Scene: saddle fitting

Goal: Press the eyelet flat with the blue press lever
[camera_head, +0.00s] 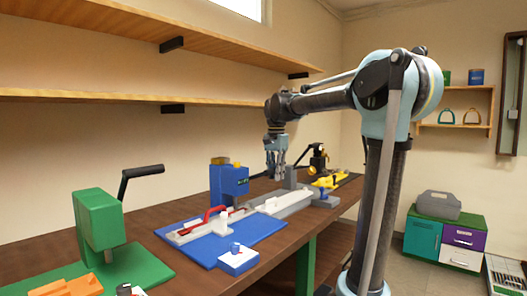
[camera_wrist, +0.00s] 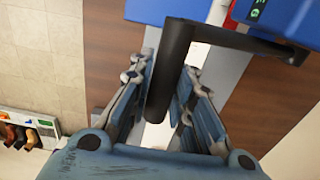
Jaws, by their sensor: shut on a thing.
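The blue press (camera_head: 229,183) stands on the bench in the head view, with a small dark display on its front. Its blue body (camera_wrist: 282,14) fills the top right of the wrist view. Its black lever (camera_wrist: 172,62) reaches out from the press, and its grip end runs down between my fingers. My gripper (camera_head: 275,172) is to the right of the press in the head view. In the wrist view my gripper (camera_wrist: 166,75) is shut on the black lever, a finger on either side. I cannot make out the eyelet in either view.
A green press (camera_head: 100,222) with a black crank stands at the near left. A blue mat (camera_head: 262,238) with a grey fixture and red-handled part lies in front of the blue press. Yellow and black gear (camera_head: 328,181) sits farther right. Wooden shelves (camera_head: 150,97) hang above.

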